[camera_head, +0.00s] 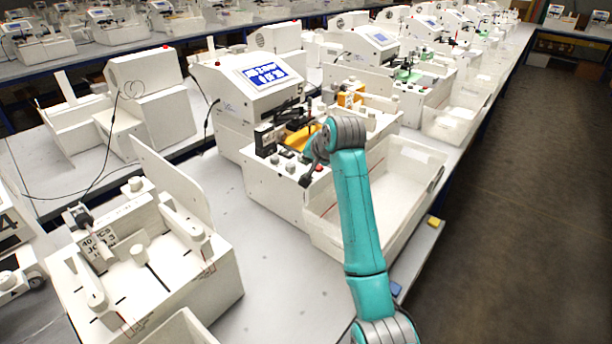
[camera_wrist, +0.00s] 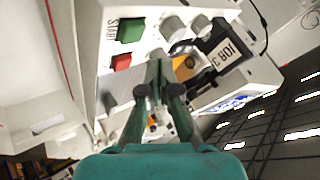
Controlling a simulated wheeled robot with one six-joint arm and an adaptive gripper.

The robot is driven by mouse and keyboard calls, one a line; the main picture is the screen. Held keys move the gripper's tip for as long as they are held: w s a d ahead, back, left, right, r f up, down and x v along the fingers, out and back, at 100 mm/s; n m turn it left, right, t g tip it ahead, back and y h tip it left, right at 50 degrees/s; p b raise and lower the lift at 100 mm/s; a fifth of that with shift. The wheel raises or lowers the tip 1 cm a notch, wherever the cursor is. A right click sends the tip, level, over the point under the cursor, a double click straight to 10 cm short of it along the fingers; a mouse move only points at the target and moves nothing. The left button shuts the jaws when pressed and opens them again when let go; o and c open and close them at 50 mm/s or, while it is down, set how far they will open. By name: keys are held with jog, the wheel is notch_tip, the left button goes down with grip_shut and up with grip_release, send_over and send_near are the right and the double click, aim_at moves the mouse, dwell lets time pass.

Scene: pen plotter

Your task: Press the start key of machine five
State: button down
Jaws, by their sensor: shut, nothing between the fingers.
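The machine (camera_head: 232,95) under my arm is a white plotter with a lit blue screen (camera_head: 263,74). I cannot read a machine number on it. In the wrist view its front panel has a green key (camera_wrist: 131,30) marked START and a red key (camera_wrist: 121,62) beside it. My gripper (camera_wrist: 157,63) is shut and empty, over the panel to the right of both keys. It looks apart from the green key; whether the tips touch the panel I cannot tell. In the head view my gripper (camera_head: 307,180) is at the machine's front, and the green key is not clearly visible.
Grey knobs (camera_wrist: 175,28) and a dark JOB 3 plate (camera_wrist: 225,52) sit near the keys. A clear bin (camera_head: 408,165) is at the machine's right. Another white plotter (camera_head: 165,260) stands at the front left. The floor at the right is open.

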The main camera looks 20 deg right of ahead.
jog(key=shift+f, duration=0.95)
jog(key=shift+f, duration=0.15)
dwell(0.7)
jog(key=shift+f, duration=0.3)
jog(key=shift+f, duration=0.45)
dwell(0.7)
jog(key=shift+r, duration=0.9)
jog(key=shift+r, duration=2.5)
